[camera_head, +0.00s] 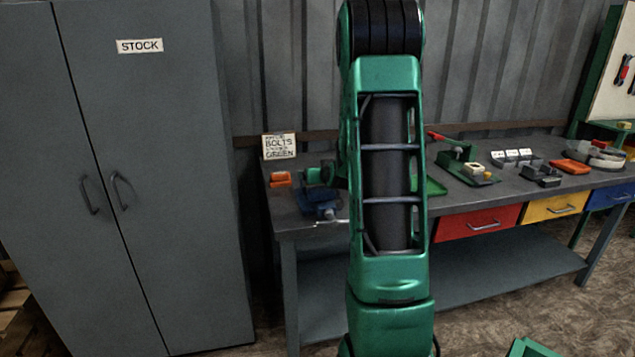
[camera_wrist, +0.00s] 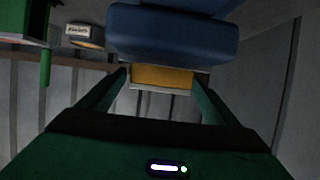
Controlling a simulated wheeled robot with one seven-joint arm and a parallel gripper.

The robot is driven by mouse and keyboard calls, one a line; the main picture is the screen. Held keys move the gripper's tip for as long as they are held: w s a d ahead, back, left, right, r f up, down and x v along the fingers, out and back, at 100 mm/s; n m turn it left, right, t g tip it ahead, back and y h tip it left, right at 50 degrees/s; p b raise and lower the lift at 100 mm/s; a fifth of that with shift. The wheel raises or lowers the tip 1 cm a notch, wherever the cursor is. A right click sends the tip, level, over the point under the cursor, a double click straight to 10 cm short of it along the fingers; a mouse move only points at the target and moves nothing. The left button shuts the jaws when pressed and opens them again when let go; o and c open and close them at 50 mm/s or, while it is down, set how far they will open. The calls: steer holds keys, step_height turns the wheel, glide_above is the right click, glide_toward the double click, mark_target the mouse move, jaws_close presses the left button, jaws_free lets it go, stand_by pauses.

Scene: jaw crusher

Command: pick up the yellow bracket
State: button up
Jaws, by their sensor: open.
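In the wrist view a yellow, flat-faced piece (camera_wrist: 165,76), which looks like the bracket, shows between my fingertips, just below a large blue body (camera_wrist: 172,35) in the picture. The blue body hides part of it. My gripper (camera_wrist: 161,75) is open, with one green finger on each side of the yellow piece. I cannot tell whether the fingers reach around it or stop short. In the head view the blue fixture (camera_head: 318,204) sits on the left end of the bench, partly behind my arm. My fingertips and the yellow piece cannot be made out there.
The bench (camera_head: 505,193) runs rightward, carrying a green-based part (camera_head: 466,165), white-topped blocks (camera_head: 514,156) and an orange tray (camera_head: 570,167). An orange block (camera_head: 281,179) and a sign (camera_head: 279,146) stand at its left end. A grey stock cabinet (camera_head: 150,200) is to the left.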

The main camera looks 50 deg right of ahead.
steer(key=shift+r, duration=0.1)
steer(key=c, duration=1.7)
